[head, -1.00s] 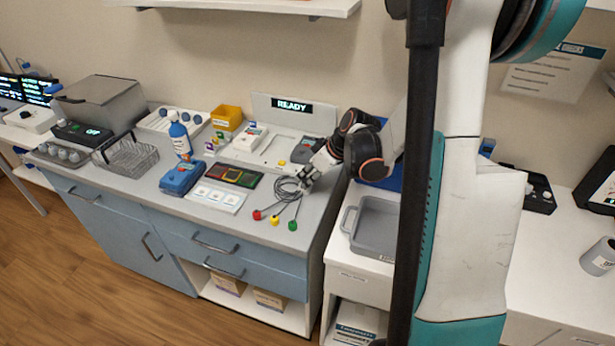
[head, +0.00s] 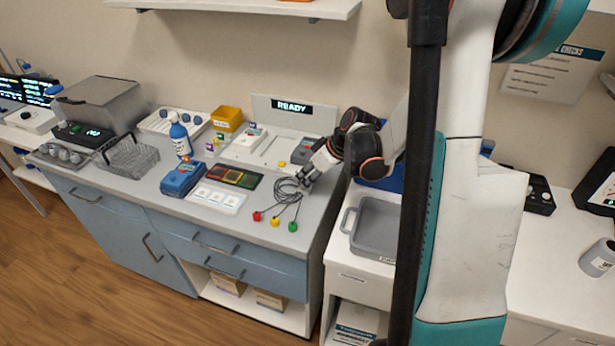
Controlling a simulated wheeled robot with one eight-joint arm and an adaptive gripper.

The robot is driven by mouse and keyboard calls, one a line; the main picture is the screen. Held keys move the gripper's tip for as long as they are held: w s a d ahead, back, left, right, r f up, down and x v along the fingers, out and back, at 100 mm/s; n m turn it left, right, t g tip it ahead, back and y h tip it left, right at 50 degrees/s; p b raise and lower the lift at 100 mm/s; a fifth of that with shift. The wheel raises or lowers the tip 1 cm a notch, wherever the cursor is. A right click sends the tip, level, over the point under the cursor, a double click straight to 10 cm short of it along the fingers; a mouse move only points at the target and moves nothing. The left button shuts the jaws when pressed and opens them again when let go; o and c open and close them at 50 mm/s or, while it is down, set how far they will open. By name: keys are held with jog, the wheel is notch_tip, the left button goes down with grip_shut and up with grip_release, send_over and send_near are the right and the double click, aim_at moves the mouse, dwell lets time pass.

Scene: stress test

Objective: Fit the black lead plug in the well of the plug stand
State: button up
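My gripper (head: 304,182) points down over the coil of grey lead cable (head: 286,190) near the right end of the counter. Its fingers are small in the head view, and I cannot tell whether they are open or shut. Red (head: 257,216), yellow (head: 275,222) and green (head: 292,226) lead ends lie on the counter in front of the coil. I cannot make out the black lead plug; the gripper may hide it. I cannot clearly identify the plug stand or its well.
A white unit (head: 262,150) stands behind, below a READY display (head: 291,106). A blue device (head: 182,179), a white card (head: 215,197) and a dark panel with coloured squares (head: 235,177) lie to the left. A grey tray (head: 372,238) sits on the lower white cabinet to the right.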

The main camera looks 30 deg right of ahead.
jog(key=shift+r+p, duration=1)
jog(key=shift+r, duration=0.65)
jog(key=o, duration=0.6)
jog(key=shift+r, duration=0.1)
notch_tip(320, 180, up, 3)
jog(key=shift+f+p, duration=0.1)
jog(key=shift+p, duration=0.9)
